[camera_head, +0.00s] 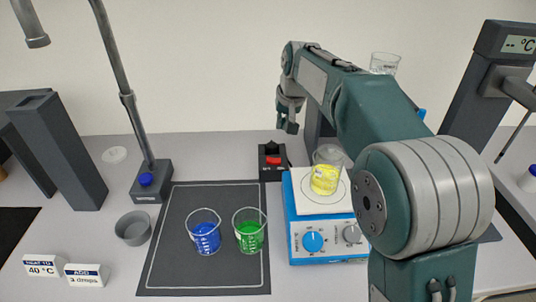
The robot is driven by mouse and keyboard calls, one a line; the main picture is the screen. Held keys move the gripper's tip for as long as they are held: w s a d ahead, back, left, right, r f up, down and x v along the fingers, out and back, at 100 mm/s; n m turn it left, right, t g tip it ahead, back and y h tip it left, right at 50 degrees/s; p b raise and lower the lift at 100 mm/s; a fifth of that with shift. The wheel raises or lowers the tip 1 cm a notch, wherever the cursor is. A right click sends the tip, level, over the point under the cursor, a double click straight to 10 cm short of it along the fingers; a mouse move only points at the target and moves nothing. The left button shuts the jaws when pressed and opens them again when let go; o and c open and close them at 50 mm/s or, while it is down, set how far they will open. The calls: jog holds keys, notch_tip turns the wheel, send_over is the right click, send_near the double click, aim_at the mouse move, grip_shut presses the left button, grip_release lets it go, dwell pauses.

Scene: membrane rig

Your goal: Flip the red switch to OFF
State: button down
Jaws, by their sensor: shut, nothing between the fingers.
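The red switch (273,161) sits on a small black box (271,173) at the middle back of the bench, just behind the blue hotplate. Whether it is set to ON or OFF is too small to tell. My gripper (289,127) hangs from my green arm above and slightly to the right of the switch box, with its fingers pointing down. The fingers are shut and empty, and they appear apart from the switch.
A blue hotplate (296,233) with a beaker of yellow liquid (324,180) stands right of the switch. Beakers of blue (205,238) and green liquid (249,236) stand on a dark mat (165,275). A grey bowl (133,228) and a stand with a metal arm (140,130) are at left.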

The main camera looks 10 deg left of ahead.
aim_at(267, 160)
jog(key=x, duration=0.8)
jog(key=s+a+x, duration=0.1)
jog(key=x, duration=0.4)
jog(key=shift+f, duration=0.45)
jog(key=shift+s+a, duration=0.1)
jog(key=shift+s+a+f+h, duration=0.1)
jog(key=shift+a+f+h, duration=0.15)
jog(key=shift+f+h, duration=0.15)
jog(key=shift+d+r, duration=0.1)
jog(key=shift+d, duration=0.1)
